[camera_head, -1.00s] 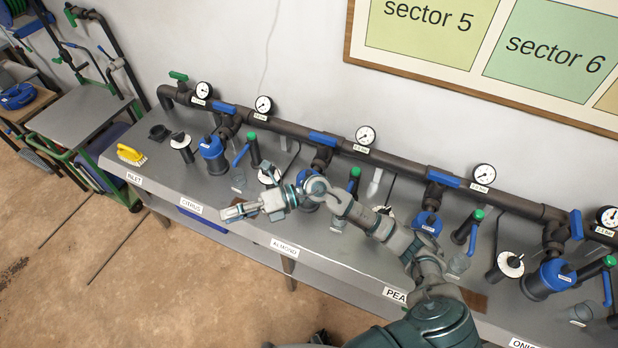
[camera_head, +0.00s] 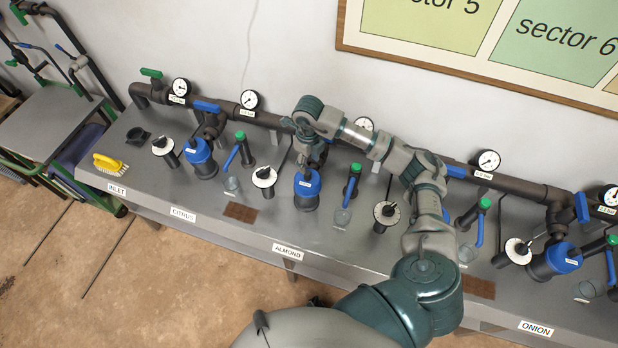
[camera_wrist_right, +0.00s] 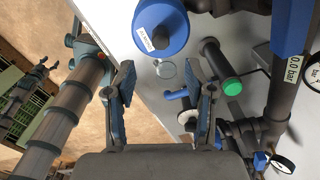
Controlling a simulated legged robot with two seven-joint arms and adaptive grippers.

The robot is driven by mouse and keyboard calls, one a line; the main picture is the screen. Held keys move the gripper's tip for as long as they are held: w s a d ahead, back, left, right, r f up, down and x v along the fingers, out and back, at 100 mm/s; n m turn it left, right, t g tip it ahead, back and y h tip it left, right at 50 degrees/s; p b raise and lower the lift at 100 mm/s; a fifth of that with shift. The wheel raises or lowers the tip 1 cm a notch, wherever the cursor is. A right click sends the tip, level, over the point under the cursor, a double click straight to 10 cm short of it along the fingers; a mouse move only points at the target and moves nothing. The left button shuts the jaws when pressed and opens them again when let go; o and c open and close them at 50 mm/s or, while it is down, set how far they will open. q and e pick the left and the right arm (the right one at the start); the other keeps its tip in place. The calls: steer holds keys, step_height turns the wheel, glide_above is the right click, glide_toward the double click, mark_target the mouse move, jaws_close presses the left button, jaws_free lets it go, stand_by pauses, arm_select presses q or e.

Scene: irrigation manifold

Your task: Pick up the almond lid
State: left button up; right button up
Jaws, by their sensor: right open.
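The almond lid (camera_head: 308,186) is a blue round cap with a small white label on a dark filter body, behind the ALMOND sign in the head view. My right gripper (camera_head: 311,160) points down just above and behind it and partly overlaps it. In the right wrist view, a blue labelled lid (camera_wrist_right: 149,22) shows at the top, beyond the fingertips. The right gripper (camera_wrist_right: 166,75) is open there, with nothing between its fingers. My left gripper is not in view.
A green-capped handle (camera_head: 355,168), a clear cup (camera_head: 342,217) and a white dial (camera_head: 264,177) stand close around the filter. A dark pipe (camera_head: 505,187) with gauges runs behind. The bench front near the ALMOND sign (camera_head: 288,252) is clear.

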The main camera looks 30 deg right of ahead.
mark_target(307, 173)
steer(key=f, duration=0.3)
steer(key=shift+w+a, duration=0.15)
steer(key=shift+w, duration=0.15)
steer(key=shift+s+a+f, duration=0.1)
steer(key=shift+a+f, duration=0.15)
steer(key=shift+f, duration=0.15)
steer(key=f, duration=0.1)
steer(key=f+p, duration=0.1)
steer(key=f, duration=0.1)
steer(key=shift+d+f, duration=0.2)
steer(key=shift+f, duration=0.1)
steer(key=shift+d+f, duration=0.2)
steer(key=shift+f, duration=0.35)
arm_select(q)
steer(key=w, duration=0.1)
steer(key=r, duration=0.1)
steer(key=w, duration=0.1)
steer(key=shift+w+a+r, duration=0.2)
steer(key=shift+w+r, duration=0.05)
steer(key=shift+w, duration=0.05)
arm_select(e)
steer(key=shift+d, duration=0.15)
steer(key=c, duration=0.8)
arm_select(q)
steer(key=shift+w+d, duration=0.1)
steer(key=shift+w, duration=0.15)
arm_select(e)
steer(key=shift+a, duration=0.25)
jaws_close()
